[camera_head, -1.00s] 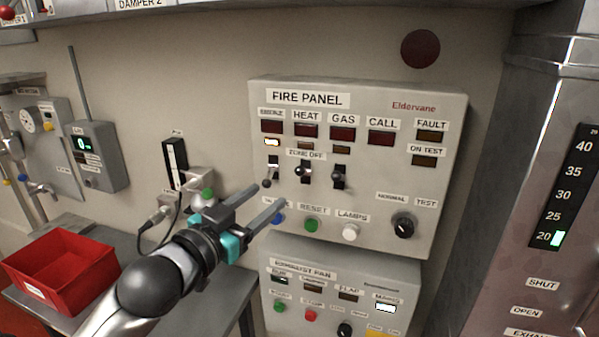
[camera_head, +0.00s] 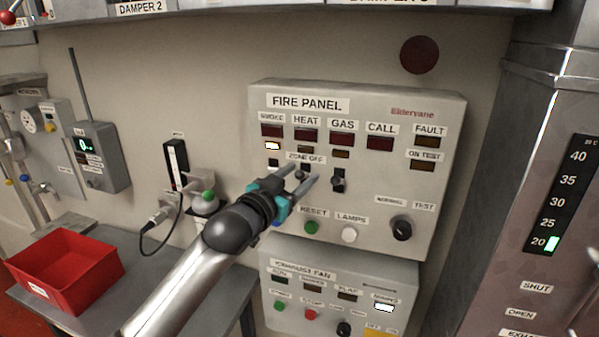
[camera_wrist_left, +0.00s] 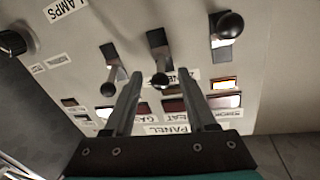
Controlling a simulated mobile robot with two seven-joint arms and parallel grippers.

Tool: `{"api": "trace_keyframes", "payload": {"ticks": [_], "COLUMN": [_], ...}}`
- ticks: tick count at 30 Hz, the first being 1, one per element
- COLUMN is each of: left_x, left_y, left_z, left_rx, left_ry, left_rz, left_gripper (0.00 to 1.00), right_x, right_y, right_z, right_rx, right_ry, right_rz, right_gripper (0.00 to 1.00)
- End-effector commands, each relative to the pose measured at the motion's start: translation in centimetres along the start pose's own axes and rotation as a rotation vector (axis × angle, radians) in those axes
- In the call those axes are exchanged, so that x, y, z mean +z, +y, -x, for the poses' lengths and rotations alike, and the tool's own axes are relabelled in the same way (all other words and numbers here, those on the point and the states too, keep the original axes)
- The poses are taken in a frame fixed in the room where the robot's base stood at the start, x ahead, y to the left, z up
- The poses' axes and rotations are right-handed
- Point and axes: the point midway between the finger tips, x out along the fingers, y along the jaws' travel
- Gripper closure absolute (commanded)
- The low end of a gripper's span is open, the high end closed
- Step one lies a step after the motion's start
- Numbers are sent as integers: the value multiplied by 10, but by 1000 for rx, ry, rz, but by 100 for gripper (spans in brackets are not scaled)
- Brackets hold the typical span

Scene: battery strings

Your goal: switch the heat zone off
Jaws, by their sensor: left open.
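The grey fire panel (camera_head: 440,108) carries three black toggle switches in a row at ZONE OFF. The heat switch (camera_head: 301,176) is the middle one. In the left wrist view, which shows the panel upside down, the heat switch (camera_wrist_left: 159,66) has its lever toward the labels. My left gripper (camera_head: 297,177) is open, with its fingers on either side of the heat lever; I cannot tell whether they touch it. The small lamp under HEAT (camera_head: 306,149) is dark. The lamp under SMOKE (camera_head: 272,146) is lit.
The gas switch (camera_head: 338,180) and the smoke switch (camera_wrist_left: 228,26) flank the heat switch closely. Below are a green RESET button (camera_head: 312,227), a white LAMPS button (camera_head: 349,234) and a black knob (camera_head: 401,228). An exhaust fan panel (camera_head: 300,290) is underneath. A red bin (camera_head: 65,270) stands at left.

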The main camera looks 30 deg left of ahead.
Motion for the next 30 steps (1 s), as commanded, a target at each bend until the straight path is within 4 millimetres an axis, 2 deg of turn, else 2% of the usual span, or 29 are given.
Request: {"api": "trace_keyframes", "payload": {"ticks": [12, 27, 30], "left_x": [0, 0, 0], "left_y": [0, 0, 0], "left_z": [-7, -6, -6], "left_rx": [0, 0, 0], "left_ry": [0, 0, 0], "left_rz": [0, 0, 0], "left_gripper": [44, 99, 100], "right_x": [0, 0, 0], "right_y": [0, -1, -1], "right_z": [1, 1, 1], "right_rx": [0, -1, -1], "right_ry": [0, 0, 0], "right_rz": [1, 3, 3], "right_gripper": [50, 50, 50]}}
